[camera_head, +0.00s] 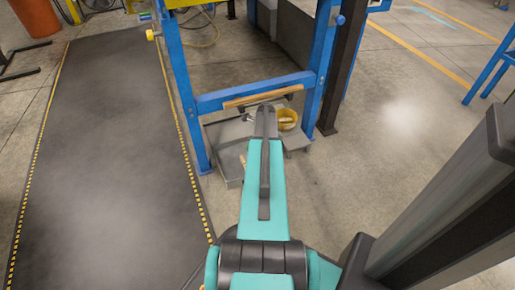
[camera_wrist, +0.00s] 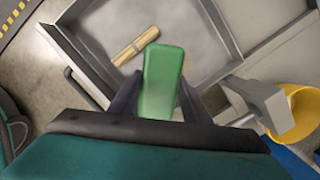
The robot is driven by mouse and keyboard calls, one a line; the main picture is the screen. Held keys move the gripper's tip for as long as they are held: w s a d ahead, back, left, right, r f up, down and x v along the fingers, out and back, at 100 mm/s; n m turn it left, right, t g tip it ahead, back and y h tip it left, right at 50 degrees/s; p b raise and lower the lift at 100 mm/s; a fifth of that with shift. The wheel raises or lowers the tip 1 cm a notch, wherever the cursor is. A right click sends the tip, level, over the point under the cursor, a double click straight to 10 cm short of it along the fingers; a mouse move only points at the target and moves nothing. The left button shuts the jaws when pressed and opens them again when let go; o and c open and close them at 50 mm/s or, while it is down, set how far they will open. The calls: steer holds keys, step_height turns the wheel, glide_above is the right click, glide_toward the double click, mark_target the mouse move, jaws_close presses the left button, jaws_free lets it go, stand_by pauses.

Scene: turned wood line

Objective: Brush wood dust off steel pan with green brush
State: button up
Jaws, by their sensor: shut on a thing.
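The green brush (camera_wrist: 162,75) is between the two fingers of my gripper (camera_wrist: 158,98) in the wrist view, and they are shut on it. Its far end points over the grey steel pan (camera_wrist: 192,32). I cannot tell whether it touches the pan floor. Its bristles are not visible. The pan floor looks dull and a little smudged, and I cannot make out the wood dust clearly. In the head view the steel pan (camera_head: 232,166) sits low within the blue frame, partly behind my arm, and the brush is hidden.
Blue posts (camera_head: 322,60) and a wooden bar (camera_head: 262,95) surround the work spot. A dark mat (camera_head: 110,130) lies left.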

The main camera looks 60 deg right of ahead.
steer(key=shift+f+b, duration=1.4)
steer(key=shift+f, duration=0.35)
steer(key=shift+f, duration=1)
steer(key=shift+d, duration=0.1)
